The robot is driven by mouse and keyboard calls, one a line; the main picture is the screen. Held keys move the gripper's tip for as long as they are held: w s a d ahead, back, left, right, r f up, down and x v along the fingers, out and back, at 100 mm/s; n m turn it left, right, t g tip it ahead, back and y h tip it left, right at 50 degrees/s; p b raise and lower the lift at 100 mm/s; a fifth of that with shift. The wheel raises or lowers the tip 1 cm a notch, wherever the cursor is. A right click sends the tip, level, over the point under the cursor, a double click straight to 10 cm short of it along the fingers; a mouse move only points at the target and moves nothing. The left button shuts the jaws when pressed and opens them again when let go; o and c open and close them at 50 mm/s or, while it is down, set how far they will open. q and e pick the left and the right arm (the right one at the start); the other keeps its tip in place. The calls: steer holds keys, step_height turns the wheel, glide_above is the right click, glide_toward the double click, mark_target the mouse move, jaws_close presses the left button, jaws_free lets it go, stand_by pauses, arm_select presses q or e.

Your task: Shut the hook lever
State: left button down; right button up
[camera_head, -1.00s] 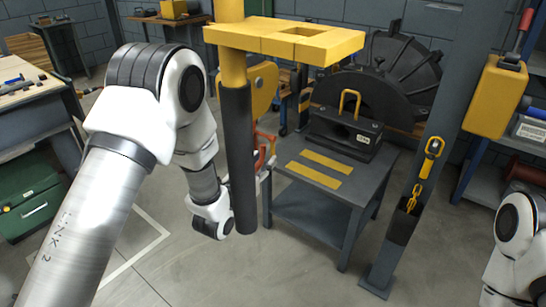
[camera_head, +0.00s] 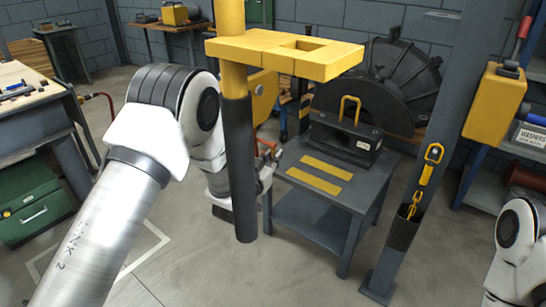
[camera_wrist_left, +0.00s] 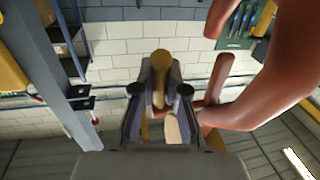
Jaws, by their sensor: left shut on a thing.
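My left gripper (camera_wrist_left: 160,103) is shut on a yellow-brown bar with a rounded end (camera_wrist_left: 160,62), which looks like the hook lever. The bar stands between the two dark fingers in the left wrist view. A large red-brown curved hook piece (camera_wrist_left: 275,85) fills the right of that view, close beside the fingers. In the head view the left gripper (camera_head: 266,172) is partly hidden behind the dark-sleeved post (camera_head: 240,170). A small orange-red part (camera_head: 266,143) shows just above it; the lever itself is hard to make out there. My right gripper is out of view.
A yellow slotted bracket (camera_head: 285,52) juts right from the post, above the gripper. A grey table (camera_head: 335,205) with a black block (camera_head: 345,138) and yellow handle stands to the right. A steel column (camera_head: 440,120) carries a chain and pouch. Floor is open at lower left.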

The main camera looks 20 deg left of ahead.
arm_select(q)
steer(key=t+b, duration=0.2)
steer(key=b, duration=0.1)
steer(key=w+n+t+b, duration=0.1)
steer(key=b, duration=0.3)
steer(key=t+b, duration=0.2)
steer(key=b, duration=0.1)
steer(key=shift+w+d+r+t+b, duration=0.25)
steer(key=shift+w+t+b, duration=0.05)
steer(key=shift+b, duration=0.1)
steer(key=c, duration=1.2)
jaws_free()
steer(key=v, duration=0.7)
steer(key=shift+s, duration=0.25)
steer(key=shift+f, duration=0.1)
